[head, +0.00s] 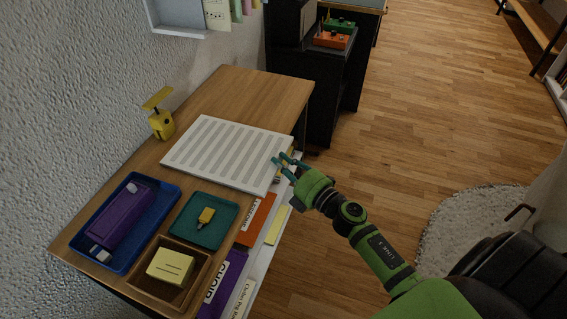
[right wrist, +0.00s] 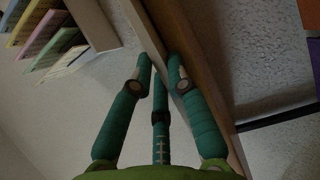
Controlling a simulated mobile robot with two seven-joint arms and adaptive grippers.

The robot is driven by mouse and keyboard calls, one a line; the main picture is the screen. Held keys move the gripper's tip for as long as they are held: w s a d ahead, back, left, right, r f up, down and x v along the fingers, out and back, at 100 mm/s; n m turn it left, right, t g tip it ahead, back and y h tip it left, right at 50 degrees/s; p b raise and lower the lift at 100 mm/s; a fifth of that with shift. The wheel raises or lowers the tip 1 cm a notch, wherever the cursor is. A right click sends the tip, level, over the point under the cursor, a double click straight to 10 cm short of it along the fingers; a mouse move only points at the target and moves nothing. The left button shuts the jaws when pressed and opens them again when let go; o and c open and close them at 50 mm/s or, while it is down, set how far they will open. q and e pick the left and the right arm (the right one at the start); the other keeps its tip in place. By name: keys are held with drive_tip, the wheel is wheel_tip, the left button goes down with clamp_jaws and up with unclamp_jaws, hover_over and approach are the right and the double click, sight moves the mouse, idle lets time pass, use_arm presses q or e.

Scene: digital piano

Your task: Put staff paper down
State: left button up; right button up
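The staff paper (head: 228,150) is a white sheet with rows of grey staves. It lies on the wooden desk (head: 245,88), near the desk's right edge, and looks flat. My right gripper (head: 283,164) is at the paper's right edge, with its teal fingers spread. In the right wrist view the two outer fingertips (right wrist: 159,62) are apart, and no sheet shows clearly between them. Whether a finger touches the paper cannot be told. My left gripper is not in view.
A blue tray (head: 84,244) with a purple case, a teal tray (head: 223,238) and a wooden box (head: 203,279) fill the desk's near end. A yellow scale (head: 161,122) stands by the wall. Bare desk lies beyond the paper. Labelled binders (head: 255,219) sit below.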

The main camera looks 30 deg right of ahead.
drive_tip(key=o, duration=0.3)
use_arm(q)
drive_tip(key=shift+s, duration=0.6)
use_arm(e)
drive_tip(key=shift+r, duration=0.1)
drive_tip(key=b+v, duration=0.1)
drive_tip(key=v, duration=1.1)
drive_tip(key=s+f+m+g+h, duration=0.25)
drive_tip(key=f+m, duration=0.35)
drive_tip(key=f, duration=0.7)
drive_tip(key=s+f+m+g+h, duration=0.25)
drive_tip(key=f+m, duration=0.35)
drive_tip(key=f, duration=0.8)
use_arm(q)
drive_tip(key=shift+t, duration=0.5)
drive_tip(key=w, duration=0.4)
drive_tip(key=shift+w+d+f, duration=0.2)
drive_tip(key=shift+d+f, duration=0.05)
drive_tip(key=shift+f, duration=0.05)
use_arm(e)
drive_tip(key=s+a+f+m+g, duration=0.3)
drive_tip(key=s+f+g, duration=0.1)
drive_tip(key=s+f, duration=0.5)
drive_tip(key=s+a+f+m+g+y, duration=0.1)
drive_tip(key=s+a+f+m+g, duration=0.2)
drive_tip(key=s+f, duration=0.7)
drive_tip(key=s+g, duration=0.1)
drive_tip(key=g, duration=0.1)
drive_tip(key=shift+a+g, duration=0.3)
drive_tip(key=shift+a, duration=0.1)
